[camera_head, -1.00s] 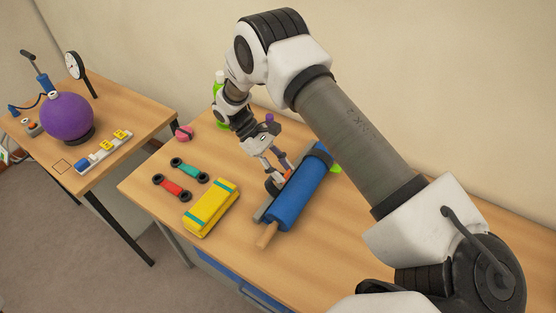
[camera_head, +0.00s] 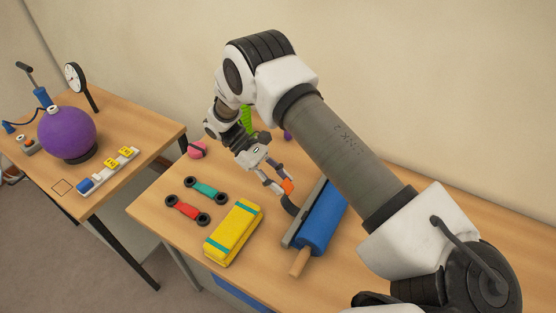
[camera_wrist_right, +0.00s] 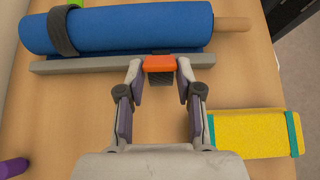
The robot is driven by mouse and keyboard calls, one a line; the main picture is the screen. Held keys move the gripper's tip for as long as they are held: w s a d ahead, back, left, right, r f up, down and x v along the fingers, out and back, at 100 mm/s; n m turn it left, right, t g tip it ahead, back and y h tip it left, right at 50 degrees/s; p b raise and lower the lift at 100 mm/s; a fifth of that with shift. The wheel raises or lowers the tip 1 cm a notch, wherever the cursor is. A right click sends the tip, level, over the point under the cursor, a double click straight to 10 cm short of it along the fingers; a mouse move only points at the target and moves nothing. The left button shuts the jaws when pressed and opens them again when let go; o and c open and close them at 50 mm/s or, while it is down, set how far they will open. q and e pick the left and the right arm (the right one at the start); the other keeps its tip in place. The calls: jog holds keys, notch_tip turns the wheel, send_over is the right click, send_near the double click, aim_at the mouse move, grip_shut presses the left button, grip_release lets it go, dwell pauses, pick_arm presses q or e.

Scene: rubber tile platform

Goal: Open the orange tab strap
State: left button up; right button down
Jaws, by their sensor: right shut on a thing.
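The orange tab (camera_head: 287,187) sits between the fingers of my right gripper (camera_head: 281,188), which is shut on it. The tab also shows between the fingertips in the right wrist view (camera_wrist_right: 160,63). A dark strap (camera_head: 289,205) runs from the tab and curves down beside the blue roll (camera_head: 322,222). In the wrist view the roll (camera_wrist_right: 130,28) lies beyond the fingertips along a grey bar (camera_wrist_right: 90,64). A second dark strap (camera_wrist_right: 62,33) still wraps the roll's left part there. My left gripper is not in view.
A yellow block with teal bands (camera_head: 233,232) lies left of the roll. Red (camera_head: 187,208) and teal (camera_head: 206,190) bands with black rings and a pink object (camera_head: 197,149) lie farther left. A purple ball (camera_head: 67,133) stands on the other table.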

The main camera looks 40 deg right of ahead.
jog(key=shift+s+a+f, duration=0.1)
jog(key=shift+a+f, duration=0.05)
jog(key=shift+f, duration=0.35)
jog(key=c, duration=0.8)
grip_release()
jog(key=shift+o, duration=0.2)
jog(key=v, duration=1.2)
jog(key=shift+w, duration=0.3)
jog(key=shift+f, duration=0.1)
